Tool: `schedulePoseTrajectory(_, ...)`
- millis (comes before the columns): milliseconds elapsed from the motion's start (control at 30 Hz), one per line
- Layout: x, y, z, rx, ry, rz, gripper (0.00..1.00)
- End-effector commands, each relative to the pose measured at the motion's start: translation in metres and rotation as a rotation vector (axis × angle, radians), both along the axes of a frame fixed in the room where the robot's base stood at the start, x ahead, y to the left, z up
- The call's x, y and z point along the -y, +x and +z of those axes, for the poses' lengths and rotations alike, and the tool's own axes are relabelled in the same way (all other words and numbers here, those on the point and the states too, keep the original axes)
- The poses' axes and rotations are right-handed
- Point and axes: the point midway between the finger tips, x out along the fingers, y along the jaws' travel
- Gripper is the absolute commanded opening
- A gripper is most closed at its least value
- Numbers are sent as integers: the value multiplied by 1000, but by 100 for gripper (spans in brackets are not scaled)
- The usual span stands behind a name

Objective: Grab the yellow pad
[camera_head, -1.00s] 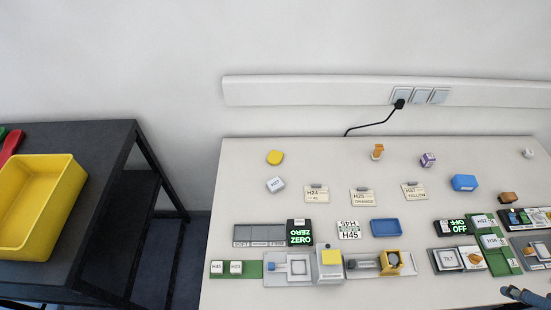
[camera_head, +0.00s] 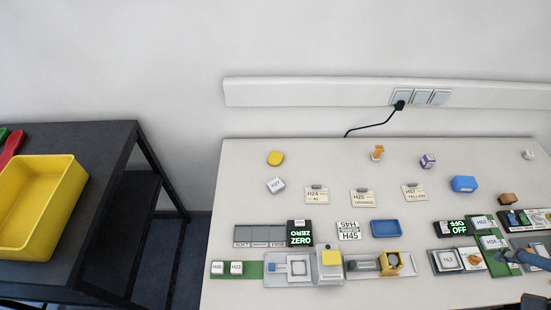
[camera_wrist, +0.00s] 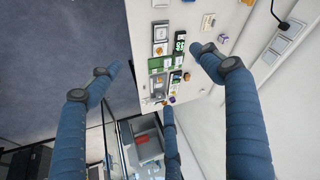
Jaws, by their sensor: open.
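A small yellow block (camera_head: 275,158) with rounded corners lies alone at the back left of the pale table. A square yellow pad (camera_head: 331,257) sits on top of a grey device near the front. I cannot tell from looks alone which is the task's yellow pad. One blue finger of my gripper (camera_head: 528,259) reaches in at the right edge, over the green board, well right of both. In the wrist view my gripper (camera_wrist: 158,72) has its blue fingers spread wide, with nothing between them; neither yellow piece can be made out surely there.
A yellow bin (camera_head: 75,190) stands on a dark table at left. Several label cards, a blue tray (camera_head: 386,228), a blue block (camera_head: 464,183) and a yellow-framed fixture (camera_head: 391,263) lie on the table. Devices crowd the front edge; the back is more open.

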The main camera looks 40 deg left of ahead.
Motion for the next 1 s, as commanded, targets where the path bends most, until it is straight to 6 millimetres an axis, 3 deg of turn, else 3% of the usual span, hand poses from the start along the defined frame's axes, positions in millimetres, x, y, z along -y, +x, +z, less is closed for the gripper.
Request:
schedulePoseTrajectory(200, -29, 43, 18, -41, 55, -53, 79)
schedulePoseTrajectory(533, -84, 106, 33, -106, 128, -147, 79)
schedulePoseTrajectory(1000, -186, 187, 26, -202, 202, -290, 79)
